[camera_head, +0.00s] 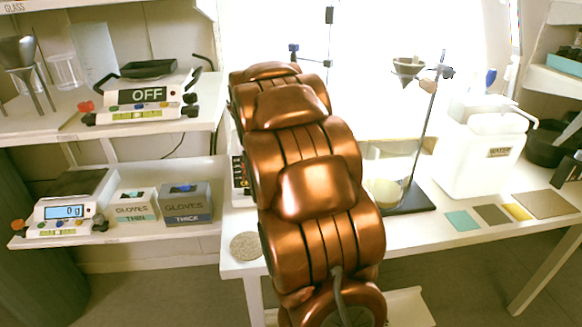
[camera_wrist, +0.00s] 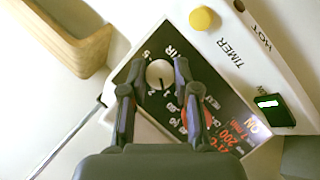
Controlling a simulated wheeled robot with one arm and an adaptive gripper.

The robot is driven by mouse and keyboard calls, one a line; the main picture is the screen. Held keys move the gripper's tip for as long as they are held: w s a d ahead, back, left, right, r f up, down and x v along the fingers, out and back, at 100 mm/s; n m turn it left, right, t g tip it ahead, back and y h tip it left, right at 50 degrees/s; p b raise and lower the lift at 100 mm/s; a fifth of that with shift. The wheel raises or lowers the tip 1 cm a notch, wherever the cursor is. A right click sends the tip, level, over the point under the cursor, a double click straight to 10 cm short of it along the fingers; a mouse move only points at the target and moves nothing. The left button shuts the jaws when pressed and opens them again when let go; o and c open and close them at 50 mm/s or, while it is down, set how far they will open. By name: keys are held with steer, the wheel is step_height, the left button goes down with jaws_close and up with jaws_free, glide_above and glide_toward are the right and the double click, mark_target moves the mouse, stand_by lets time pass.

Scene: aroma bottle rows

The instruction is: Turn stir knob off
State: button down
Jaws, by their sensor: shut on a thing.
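In the wrist view, the stir knob (camera_wrist: 160,72) is a round pale knob with a dark pointer line, on a black panel (camera_wrist: 238,112) marked with partly hidden "STIR" lettering and numbers. My gripper (camera_wrist: 153,79) has one finger on each side of the knob and is shut on it. A red knob or dial (camera_wrist: 207,118) on the same panel is partly hidden behind my right finger. In the head view my copper arm covers most of the device; only a strip of dark panel (camera_head: 239,172) shows left of the arm. My gripper is hidden there.
In the head view, a stand (camera_head: 412,198) and white container (camera_head: 482,155) are right of my arm.

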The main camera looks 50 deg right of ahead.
steer(key=n+h, duration=0.2)
steer(key=n, duration=0.2)
steer(key=shift+a+f, duration=0.1)
steer(key=shift+n+t+h+b, duration=0.3)
steer(key=shift+n+t+h, duration=0.4)
steer(key=shift+n, duration=1.1)
steer(key=c, duration=0.8)
jaws_free()
steer(key=shift+c, duration=0.2)
steer(key=shift+a, duration=0.1)
steer(key=v, duration=1.2)
steer(key=shift+f, duration=0.2)
steer(key=shift+a, duration=0.15)
